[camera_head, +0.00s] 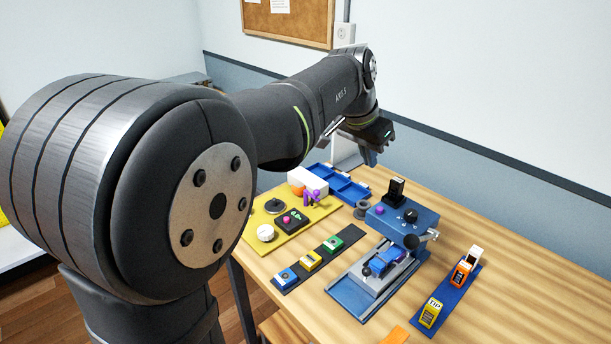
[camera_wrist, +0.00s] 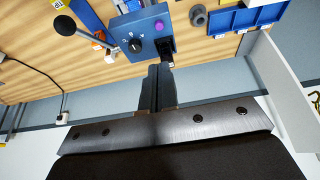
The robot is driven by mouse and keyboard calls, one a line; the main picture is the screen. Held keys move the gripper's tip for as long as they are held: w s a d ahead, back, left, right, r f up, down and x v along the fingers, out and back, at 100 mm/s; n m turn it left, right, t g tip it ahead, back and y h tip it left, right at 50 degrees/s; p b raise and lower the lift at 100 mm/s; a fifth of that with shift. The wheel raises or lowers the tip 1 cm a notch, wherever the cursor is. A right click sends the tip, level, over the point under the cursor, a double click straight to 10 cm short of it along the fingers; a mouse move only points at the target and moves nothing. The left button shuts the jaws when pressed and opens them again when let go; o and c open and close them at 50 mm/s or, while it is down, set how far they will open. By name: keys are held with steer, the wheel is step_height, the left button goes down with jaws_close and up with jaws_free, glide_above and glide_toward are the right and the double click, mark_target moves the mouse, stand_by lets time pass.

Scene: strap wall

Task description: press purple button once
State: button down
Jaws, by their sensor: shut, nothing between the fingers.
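The purple button (camera_head: 380,211) is a small round knob on top of the blue box (camera_head: 402,226). In the wrist view the purple button (camera_wrist: 159,25) shows on the blue box's face (camera_wrist: 128,25), beside a black dial (camera_wrist: 135,45). My gripper (camera_head: 371,158) is above the table's back part, higher than the box and apart from it. In the wrist view my gripper (camera_wrist: 160,72) has its fingers together with nothing between them, and the tips are below the button in the picture. Nothing hides the button in either view.
A black switch block (camera_head: 396,189) stands up from the blue box, close to the button. A lever with a black knob (camera_head: 411,242) is at its front. A blue tray (camera_head: 345,187) and grey ring (camera_head: 362,208) lie nearby. A yellow board (camera_head: 270,232) holds a pink button (camera_head: 287,219).

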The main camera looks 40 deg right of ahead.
steer(key=f, duration=0.1)
steer(key=m+t+y, duration=0.2)
steer(key=m+t, duration=0.6)
steer(key=m, duration=0.3)
glide_above(380, 210)
step_height(380, 210, down, 5)
steer(key=shift+s+d+r+m+t, duration=0.15)
steer(key=shift+s+m+t, duration=0.1)
steer(key=shift+m, duration=0.2)
steer(key=shift+s+d+r+m+t, duration=0.1)
steer(key=shift+m+t, duration=0.15)
steer(key=shift+m, duration=0.2)
steer(key=shift+a, duration=0.1)
steer(key=shift+f, duration=4.45)
steer(key=shift+f, duration=0.1)
steer(key=shift+f, duration=0.3)
